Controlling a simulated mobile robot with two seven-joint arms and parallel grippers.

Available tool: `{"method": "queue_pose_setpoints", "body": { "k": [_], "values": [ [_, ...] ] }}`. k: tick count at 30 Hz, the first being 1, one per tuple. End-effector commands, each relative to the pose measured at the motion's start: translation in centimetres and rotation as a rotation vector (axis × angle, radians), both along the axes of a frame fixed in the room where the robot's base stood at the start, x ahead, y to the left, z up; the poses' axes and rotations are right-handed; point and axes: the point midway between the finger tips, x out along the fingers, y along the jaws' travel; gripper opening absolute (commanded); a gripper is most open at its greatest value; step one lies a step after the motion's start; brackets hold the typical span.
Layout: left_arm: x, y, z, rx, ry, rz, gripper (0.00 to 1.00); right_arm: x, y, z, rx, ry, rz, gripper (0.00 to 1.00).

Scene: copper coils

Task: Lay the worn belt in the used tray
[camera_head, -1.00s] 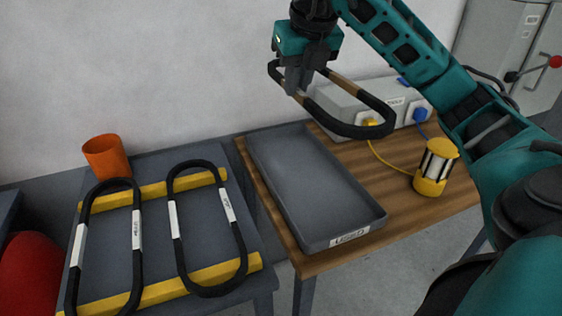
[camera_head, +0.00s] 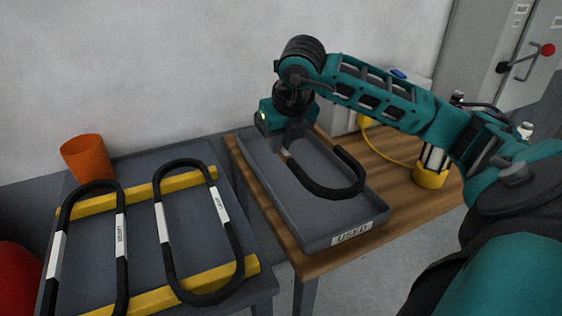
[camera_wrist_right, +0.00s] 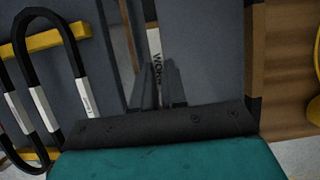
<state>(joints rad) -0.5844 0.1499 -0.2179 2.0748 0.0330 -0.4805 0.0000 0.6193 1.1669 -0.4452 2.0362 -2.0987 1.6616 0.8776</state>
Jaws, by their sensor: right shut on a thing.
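The worn belt (camera_head: 325,192) is a black loop with a white label reading WORN, seen in the right wrist view (camera_wrist_right: 154,45). My right gripper (camera_head: 286,150) is shut on one side of the belt, near that label. It holds the belt low over the grey used tray (camera_head: 312,244), whose front label reads USED. The belt's near curve lies within the tray's outline; whether it touches the floor I cannot tell. The gripper and arm hide the belt's far part. The fingers also show in the right wrist view (camera_wrist_right: 158,88). My left gripper is not in view.
Left of the tray, a grey table holds two labelled black belts (camera_head: 200,230) on yellow bars (camera_head: 190,285). An orange cup (camera_head: 86,158) stands behind them.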

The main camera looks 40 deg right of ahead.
Motion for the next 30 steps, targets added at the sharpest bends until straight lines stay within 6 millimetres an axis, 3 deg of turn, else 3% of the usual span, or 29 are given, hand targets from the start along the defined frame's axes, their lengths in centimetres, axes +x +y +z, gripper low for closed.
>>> {"method": "queue_pose_setpoints", "body": {
  "k": [11,30],
  "values": [
    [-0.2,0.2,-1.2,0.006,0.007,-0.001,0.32,-0.1,0.0,-4.4,0.0,0.003,0.0,0.0],
    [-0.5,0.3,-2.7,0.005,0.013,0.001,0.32,0.0,0.0,-5.6,0.0,0.0,0.0,0.0]
  ]
}}
